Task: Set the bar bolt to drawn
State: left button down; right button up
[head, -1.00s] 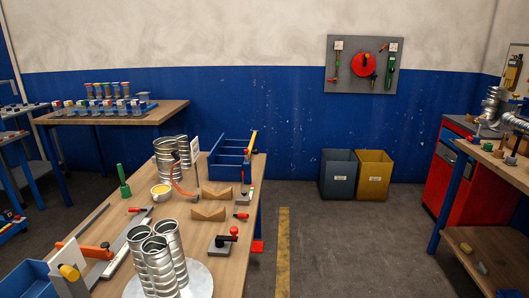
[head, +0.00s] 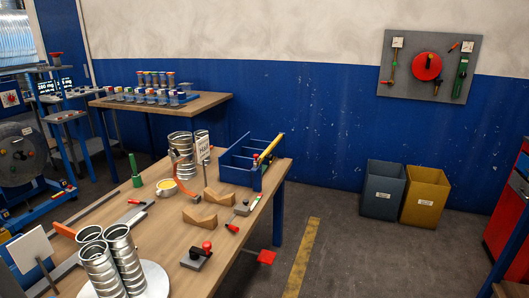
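I cannot single out the bar bolt with certainty, nor tell its setting. A grey wall board (head: 447,88) carries a red disc (head: 426,66), a green-handled fitting (head: 461,78) and a smaller red-and-green fitting (head: 394,68); these are too small to read in detail. Neither of my grippers is in view.
The wooden workbench (head: 165,231) holds shiny spiral ducts (head: 98,268), wooden cradles (head: 206,217) and a blue bin (head: 240,172). A red piece (head: 266,257) juts from its right side. Grey (head: 382,190) and yellow (head: 425,197) bins stand by the wall.

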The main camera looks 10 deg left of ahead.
aim_at(257, 157)
jog(key=i+l+u, duration=0.15)
jog(key=i+l, duration=0.15)
jog(key=i, duration=0.3)
jog(key=i+l+u, duration=0.2)
jog(key=i+l, duration=0.2)
jog(key=i, duration=0.2)
jog(key=i+l+u, duration=0.15)
jog(key=i+l, duration=0.95)
jog(key=i+j+u, duration=0.05)
jog(key=i, duration=0.05)
